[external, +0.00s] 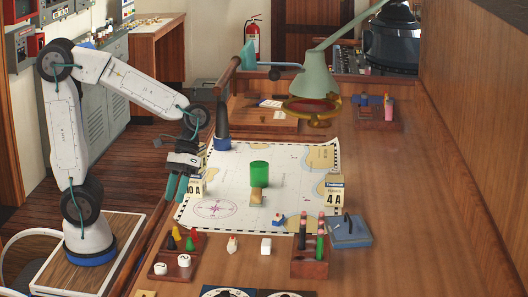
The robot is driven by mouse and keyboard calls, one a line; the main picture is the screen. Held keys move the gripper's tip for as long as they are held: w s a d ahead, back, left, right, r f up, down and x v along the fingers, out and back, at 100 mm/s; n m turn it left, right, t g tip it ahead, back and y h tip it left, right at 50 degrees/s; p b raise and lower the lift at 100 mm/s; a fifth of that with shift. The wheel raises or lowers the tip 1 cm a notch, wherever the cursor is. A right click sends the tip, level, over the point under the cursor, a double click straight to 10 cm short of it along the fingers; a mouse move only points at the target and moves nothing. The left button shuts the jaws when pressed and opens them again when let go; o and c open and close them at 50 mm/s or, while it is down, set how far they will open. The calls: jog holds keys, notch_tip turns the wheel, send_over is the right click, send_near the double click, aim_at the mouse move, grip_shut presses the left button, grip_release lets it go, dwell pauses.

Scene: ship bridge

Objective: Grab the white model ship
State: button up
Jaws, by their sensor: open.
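A small white model ship (232,245) with a reddish top part stands on the wooden table in front of the chart, near the table's front left. It is small in the picture, so its details are hard to tell. My gripper (176,189) hangs over the left edge of the chart, with its teal fingers pointing down. It is open and empty, above and to the left of the white ship, well apart from it.
A rack with coloured pawns (182,239) stands left of the ship and a white block (266,245) just right. A blue model ship (278,219), a marker holder (311,253) and a green cylinder (259,175) are nearby. A desk lamp (317,75) overhangs the back. The table's right side is clear.

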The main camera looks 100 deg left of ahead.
jog(key=w+a+f+n+h, duration=0.2)
jog(key=w+f+n+h, duration=0.25)
jog(key=w, duration=0.45)
jog(key=n+t+h, duration=0.2)
jog(key=n+h, duration=0.1)
jog(key=n, duration=0.3)
send_near(232, 241)
jog(key=shift+a+f, duration=0.15)
jog(key=shift+f, duration=0.4)
jog(key=shift+w+d+f, duration=0.15)
jog(key=shift+d, duration=0.1)
jog(key=x, duration=0.7)
jog(key=shift+s, duration=0.2)
grip_shut()
